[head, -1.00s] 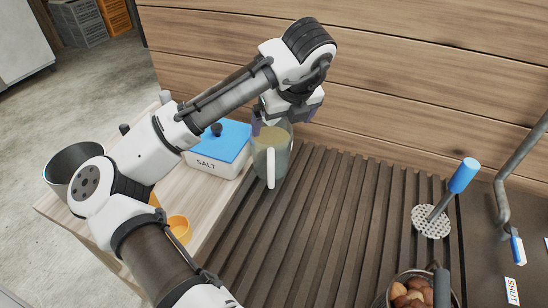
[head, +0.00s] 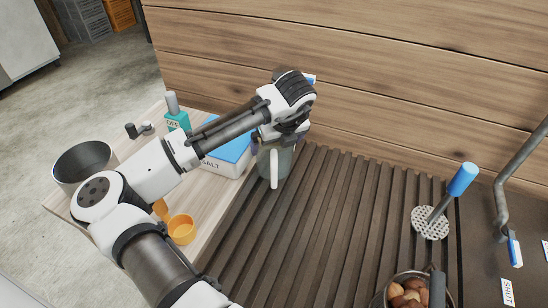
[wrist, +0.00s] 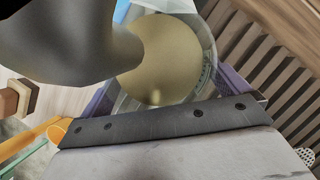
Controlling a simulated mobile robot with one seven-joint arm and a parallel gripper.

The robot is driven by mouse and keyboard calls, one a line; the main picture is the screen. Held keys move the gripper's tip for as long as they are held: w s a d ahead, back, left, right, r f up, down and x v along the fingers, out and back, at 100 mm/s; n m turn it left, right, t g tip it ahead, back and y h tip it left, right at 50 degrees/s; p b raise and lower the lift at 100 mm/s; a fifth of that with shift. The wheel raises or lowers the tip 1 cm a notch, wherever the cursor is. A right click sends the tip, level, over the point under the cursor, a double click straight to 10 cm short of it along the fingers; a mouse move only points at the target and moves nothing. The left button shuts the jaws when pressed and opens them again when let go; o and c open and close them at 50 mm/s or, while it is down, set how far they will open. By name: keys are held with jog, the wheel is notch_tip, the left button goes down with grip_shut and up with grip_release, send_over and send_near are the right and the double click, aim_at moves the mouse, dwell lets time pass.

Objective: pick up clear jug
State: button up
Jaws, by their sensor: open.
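The clear jug (head: 283,165) stands upright on the slatted rack, beside the salt box, its white handle facing me. It holds something yellowish. My gripper (head: 279,140) is over its top and hides the rim in the head view. In the wrist view, the jug (wrist: 205,82) lies between my gripper's two purple-padded fingers (wrist: 166,98), which are apart, one on each side of it. My gripper is open. I cannot tell whether either finger touches the jug.
The blue-lidded salt box (head: 232,151) is close on the jug's left. The dark slatted rack (head: 330,215) is clear to the right, up to a masher (head: 431,221) and a pan of chestnuts (head: 408,296). A wooden wall (head: 400,80) rises behind. A grey pot (head: 83,165) stands left.

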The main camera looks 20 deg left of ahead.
jog(key=shift+c, duration=0.3)
jog(key=c, duration=1.7)
jog(key=shift+o, duration=0.2)
jog(key=shift+r, duration=0.1)
jog(key=shift+w+r+p, duration=0.1)
jog(key=shift+r+p, duration=0.15)
jog(key=shift+p, duration=0.05)
